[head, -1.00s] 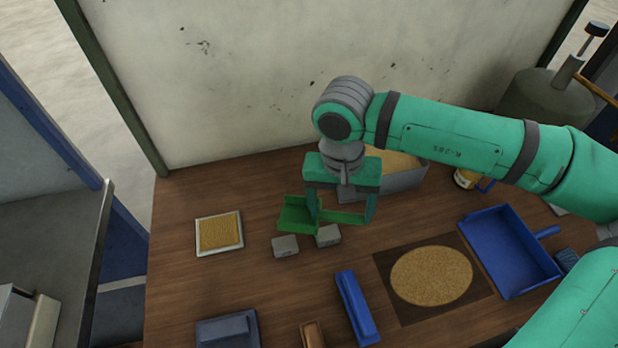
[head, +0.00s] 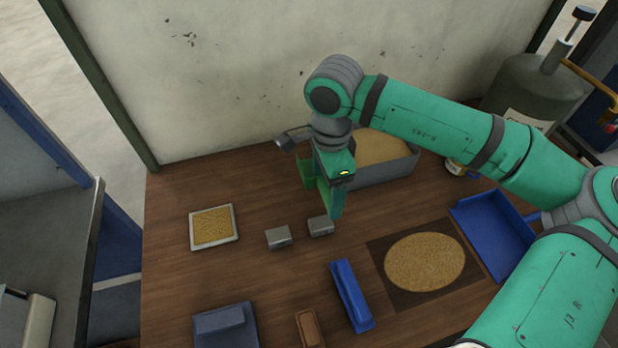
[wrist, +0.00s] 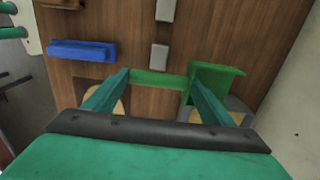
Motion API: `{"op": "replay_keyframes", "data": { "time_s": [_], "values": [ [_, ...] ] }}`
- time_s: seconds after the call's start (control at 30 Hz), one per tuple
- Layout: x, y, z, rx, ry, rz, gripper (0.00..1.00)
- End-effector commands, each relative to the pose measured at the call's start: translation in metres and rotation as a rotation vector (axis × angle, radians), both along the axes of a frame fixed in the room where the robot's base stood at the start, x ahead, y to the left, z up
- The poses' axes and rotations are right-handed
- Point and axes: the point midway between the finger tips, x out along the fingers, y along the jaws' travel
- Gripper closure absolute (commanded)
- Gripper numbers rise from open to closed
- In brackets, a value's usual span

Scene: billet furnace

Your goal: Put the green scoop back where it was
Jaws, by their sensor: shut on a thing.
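My gripper (head: 326,200) is shut on the green scoop (head: 306,173), above the table just left of the grey bin. In the wrist view the scoop's handle (wrist: 160,83) spans between my two fingers, and its tray-like end (wrist: 217,75) sticks out beside the right finger. The scoop's end partly overlaps the grey bin (wrist: 240,114) there. In the head view the bin (head: 385,172) holds tan grains, and my gripper hides part of the scoop. I cannot tell how high the scoop is over the table.
Two grey blocks (head: 278,237) (head: 320,226) lie close in front of my gripper. A white tray (head: 236,239) of grains is at left. A blue bar (head: 351,295), a grain disc (head: 425,262) on a dark mat and a blue dustpan (head: 497,235) lie nearer. A wall stands behind.

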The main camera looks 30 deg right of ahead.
Motion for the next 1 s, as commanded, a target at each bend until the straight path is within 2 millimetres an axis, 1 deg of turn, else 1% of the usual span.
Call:
{"op": "replay_keyframes", "data": {
  "time_s": [0.03, 0.23, 0.43, 0.53, 0.83, 0.87, 1.0],
  "values": [
    [0.012, -0.002, -0.005, 0.002, 0.0, 0.001, 0.61],
    [0.053, -0.012, -0.024, 0.001, 0.001, 0.002, 0.61],
    [0.079, -0.019, -0.057, 0.002, 0.0, 0.001, 0.61],
    [0.088, -0.021, -0.067, 0.0, 0.001, 0.003, 0.61],
    [0.101, -0.024, -0.083, 0.0, 0.0, 0.003, 0.61],
    [0.103, -0.025, -0.087, 0.0, 0.001, 0.003, 0.61],
    [0.101, -0.024, -0.108, 0.003, 0.001, 0.003, 0.61]
  ]
}}
